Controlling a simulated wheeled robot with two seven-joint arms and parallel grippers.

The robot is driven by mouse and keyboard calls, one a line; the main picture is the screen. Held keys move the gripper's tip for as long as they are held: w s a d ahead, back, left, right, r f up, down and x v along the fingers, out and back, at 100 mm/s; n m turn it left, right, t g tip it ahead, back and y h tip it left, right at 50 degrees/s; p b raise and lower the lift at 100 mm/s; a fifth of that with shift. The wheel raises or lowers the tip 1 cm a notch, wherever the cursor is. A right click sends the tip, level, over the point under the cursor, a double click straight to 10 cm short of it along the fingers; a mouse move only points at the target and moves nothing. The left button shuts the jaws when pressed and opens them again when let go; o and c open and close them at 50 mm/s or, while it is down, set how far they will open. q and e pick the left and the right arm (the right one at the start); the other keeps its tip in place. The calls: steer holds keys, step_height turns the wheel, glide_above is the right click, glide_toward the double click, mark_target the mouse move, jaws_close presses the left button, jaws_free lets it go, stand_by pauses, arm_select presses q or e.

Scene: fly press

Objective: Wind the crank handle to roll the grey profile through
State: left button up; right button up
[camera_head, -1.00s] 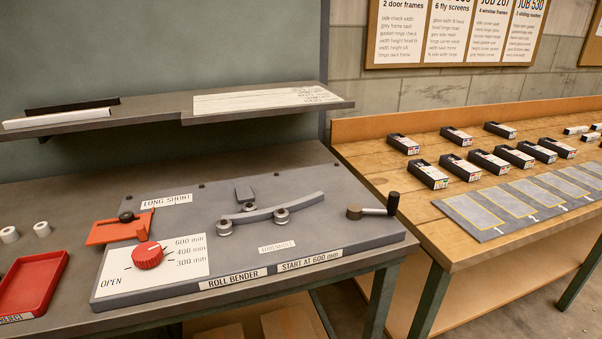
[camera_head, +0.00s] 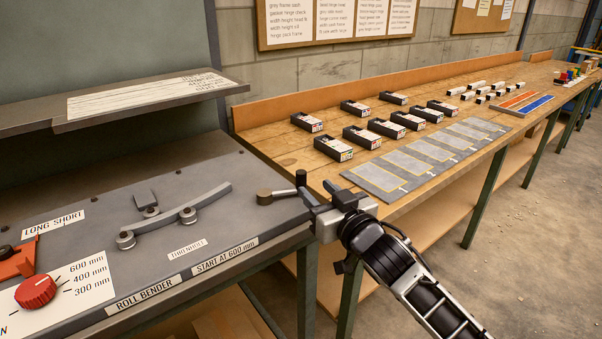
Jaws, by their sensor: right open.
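The crank handle has a brown hub (camera_head: 264,197), a short arm and an upright dark grip (camera_head: 301,179), at the right end of the grey roll bender (camera_head: 229,233). The curved grey profile (camera_head: 205,199) rests among the bender's rollers (camera_head: 187,215). My right gripper (camera_head: 317,191) is open at the crank's right end, its fingertips pointing toward the dark grip. One finger appears close beside the grip's lower part; I cannot tell whether they touch. My left gripper is out of view.
A red dial (camera_head: 35,291) and an orange stop (camera_head: 18,262) are at the bender's left. A shelf (camera_head: 130,113) overhangs the back. The wooden bench (camera_head: 290,154) at right carries several black boxes and a grey mat (camera_head: 381,181). Open floor lies at front right.

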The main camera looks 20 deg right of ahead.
mark_target(304, 178)
steer(key=w, duration=0.2)
steer(key=w+a, duration=0.1)
steer(key=w, duration=0.4)
steer(key=shift+w+a, duration=0.25)
steer(key=shift+w, duration=0.05)
jaws_close()
